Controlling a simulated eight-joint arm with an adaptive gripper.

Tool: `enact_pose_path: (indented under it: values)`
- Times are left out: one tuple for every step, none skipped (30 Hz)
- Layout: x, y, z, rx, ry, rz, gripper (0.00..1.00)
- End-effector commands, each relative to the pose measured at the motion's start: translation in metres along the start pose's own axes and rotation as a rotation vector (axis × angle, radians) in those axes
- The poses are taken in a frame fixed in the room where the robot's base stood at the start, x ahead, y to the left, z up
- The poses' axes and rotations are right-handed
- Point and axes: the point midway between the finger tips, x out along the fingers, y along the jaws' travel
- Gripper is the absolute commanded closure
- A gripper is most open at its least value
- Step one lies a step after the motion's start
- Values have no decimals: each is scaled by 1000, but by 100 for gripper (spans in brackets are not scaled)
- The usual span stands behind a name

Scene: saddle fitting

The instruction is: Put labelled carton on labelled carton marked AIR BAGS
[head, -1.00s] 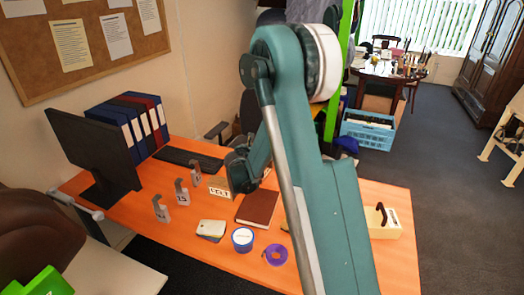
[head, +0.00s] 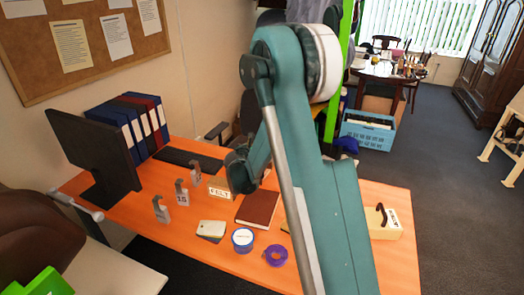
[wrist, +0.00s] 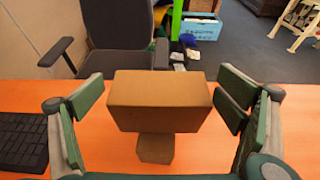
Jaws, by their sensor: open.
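My gripper (wrist: 160,96) is open in the wrist view, with one finger on each side of a plain brown carton (wrist: 160,92) and gaps between. A smaller brown block (wrist: 155,149) shows below the carton's near face; I cannot tell whether the carton rests on it or stands behind it. In the head view a carton with a white label (head: 219,191), seemingly reading FELT, stands beside my gripper, which is partly hidden by my arm. A pale carton (head: 380,231) with a white label lies at the desk's right; its lettering is too small to read. I cannot make out AIR BAGS anywhere.
Grey hook-shaped pieces (head: 182,194) stand left on the orange desk (head: 150,241). A dark red book (head: 257,208), a tape roll (head: 242,240) and a purple ring (head: 276,256) lie in front. The monitor (head: 92,155), binders (head: 125,125) and keyboard (head: 191,160) are behind.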

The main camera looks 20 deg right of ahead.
Motion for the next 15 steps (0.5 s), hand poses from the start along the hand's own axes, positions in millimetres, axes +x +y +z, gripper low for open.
enact_pose_path:
  values:
    - [-5,1,0,-1,0,1,6]
    - [-8,1,0,-1,0,1,6]
    - [-12,1,0,0,0,1,6]
    - [-16,1,0,0,0,1,6]
    - [-20,0,0,0,0,1,6]
    - [-26,0,1,-1,0,1,6]
    - [-30,0,1,-1,0,1,6]
    - [-35,1,1,-1,0,1,6]
    - [-41,1,1,-1,0,2,6]
    - [-46,1,1,-1,0,3,6]
    - [-51,1,1,-1,0,3,6]
    - [-58,0,1,-1,1,2,6]
    - [-63,0,1,0,1,2,6]
    - [-68,0,0,0,1,2,6]
    - [-75,1,0,-1,0,2,6]
